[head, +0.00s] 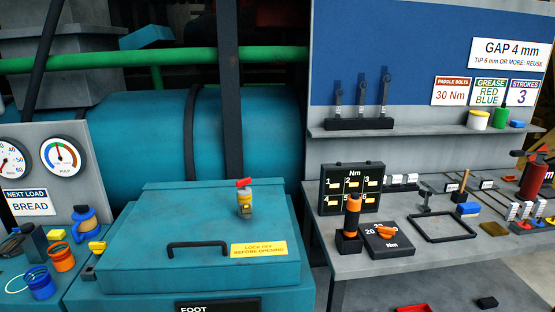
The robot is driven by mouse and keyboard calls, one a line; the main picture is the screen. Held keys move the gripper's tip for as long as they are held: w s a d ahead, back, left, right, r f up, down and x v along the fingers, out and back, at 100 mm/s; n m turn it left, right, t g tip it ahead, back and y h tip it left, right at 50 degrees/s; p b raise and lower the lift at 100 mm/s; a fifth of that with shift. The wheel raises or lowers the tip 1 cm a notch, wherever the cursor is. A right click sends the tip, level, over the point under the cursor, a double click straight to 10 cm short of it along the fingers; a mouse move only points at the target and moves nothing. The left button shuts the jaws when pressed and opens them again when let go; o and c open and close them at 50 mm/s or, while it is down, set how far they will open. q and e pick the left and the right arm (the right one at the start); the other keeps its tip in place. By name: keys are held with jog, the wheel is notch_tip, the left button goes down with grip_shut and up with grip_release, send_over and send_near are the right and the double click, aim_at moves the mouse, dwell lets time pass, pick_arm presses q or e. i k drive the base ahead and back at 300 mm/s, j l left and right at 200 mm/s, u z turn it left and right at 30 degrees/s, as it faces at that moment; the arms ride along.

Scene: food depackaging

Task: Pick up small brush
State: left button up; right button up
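Neither of my grippers is in view. I cannot clearly make out the small brush. A thin wooden-handled tool (463,184) stands tilted on the grey workbench (370,262) at the right, beside a blue block (468,209). It may be a brush, but its lower end is too small to tell.
A teal cabinet (130,265) with a black handle stands at the centre. A black tray frame (443,227), an orange-handled tool (352,218) and a black number box (350,188) crowd the bench. A shelf (400,130) holds small tubs.

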aim_at(467, 171)
jog(key=i+l+z, duration=0.15)
jog(key=i+z, duration=1)
jog(key=k+j, duration=0.05)
jog(key=k, duration=0.05)
